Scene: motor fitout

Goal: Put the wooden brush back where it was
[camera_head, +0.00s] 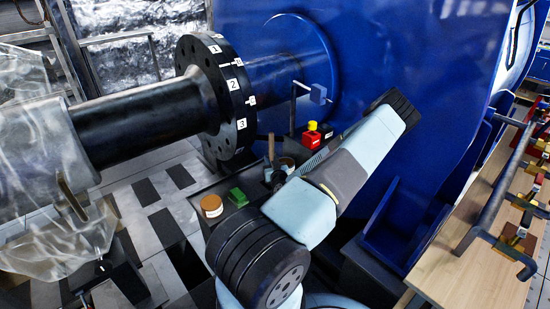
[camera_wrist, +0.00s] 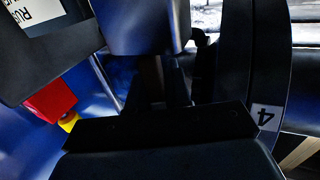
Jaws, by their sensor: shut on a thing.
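The wooden brush (camera_head: 271,147) shows as a thin brown upright handle over the dark bench beside the flange in the head view. My gripper (camera_head: 277,175) is low at its foot, partly hidden by my arm. In the wrist view my gripper (camera_wrist: 164,88) is dark, with its fingers close together around a brownish strip, seemingly the brush handle. The brush's lower end is hidden, so I cannot tell whether it touches the bench.
The numbered black flange (camera_head: 237,100) stands close by. On the bench are an orange-lidded jar (camera_head: 211,206), a green block (camera_head: 237,197) and a red-yellow switch box (camera_head: 311,138). The blue housing (camera_head: 400,45) rises behind. A wooden table (camera_head: 455,270) with tools is at right.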

